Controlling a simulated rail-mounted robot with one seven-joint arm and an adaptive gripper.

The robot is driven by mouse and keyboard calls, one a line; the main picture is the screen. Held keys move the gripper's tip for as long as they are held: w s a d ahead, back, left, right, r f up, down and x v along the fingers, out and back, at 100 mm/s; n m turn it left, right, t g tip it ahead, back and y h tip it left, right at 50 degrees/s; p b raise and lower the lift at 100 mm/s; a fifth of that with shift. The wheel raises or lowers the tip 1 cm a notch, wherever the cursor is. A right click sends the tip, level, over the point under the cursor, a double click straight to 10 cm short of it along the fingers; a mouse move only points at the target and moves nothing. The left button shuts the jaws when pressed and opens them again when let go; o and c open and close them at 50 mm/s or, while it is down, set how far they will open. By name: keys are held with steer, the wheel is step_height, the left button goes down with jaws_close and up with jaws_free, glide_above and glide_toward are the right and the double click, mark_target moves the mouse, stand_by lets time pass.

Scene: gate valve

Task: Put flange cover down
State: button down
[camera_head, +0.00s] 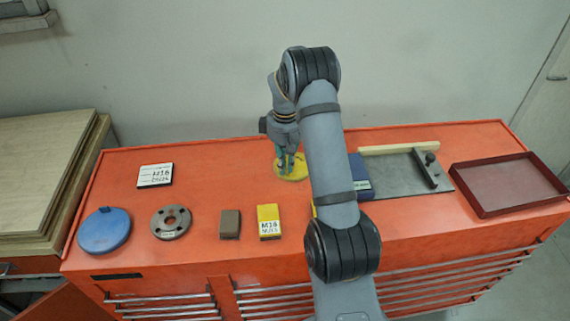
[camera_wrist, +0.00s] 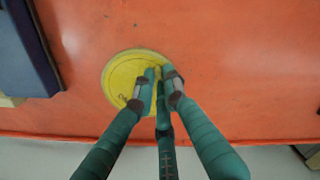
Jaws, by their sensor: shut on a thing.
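A round yellow disc, the flange cover (camera_head: 290,172), is at the back middle of the orange bench top. It lies flat, on or just above the surface; I cannot tell which. In the wrist view the yellow flange cover (camera_wrist: 122,72) shows dark lettering near its edge. My gripper (camera_head: 287,163) points down at it, its green fingers closed together on a part at the middle of the disc. In the wrist view the fingertips of my gripper (camera_wrist: 161,76) meet over the disc and hide the part they grip.
On the orange bench (camera_head: 225,185) to the left are a blue disc (camera_head: 104,230), a grey flange (camera_head: 171,222), a white label card (camera_head: 155,175), a brown block (camera_head: 230,224) and a yellow box (camera_head: 268,221). To the right are a blue box (camera_head: 361,177), grey plate (camera_head: 395,175) and red tray (camera_head: 505,182).

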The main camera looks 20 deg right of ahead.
steer(key=c, duration=1.8)
jaws_free()
steer(key=shift+f, duration=0.1)
step_height(320, 180, up, 12)
steer(key=shift+r, duration=0.2)
steer(key=shift+f, duration=0.1)
step_height(320, 180, down, 12)
steer(key=shift+f, duration=0.1)
steer(key=shift+r+b, duration=0.35)
steer(key=shift+r, duration=1.4)
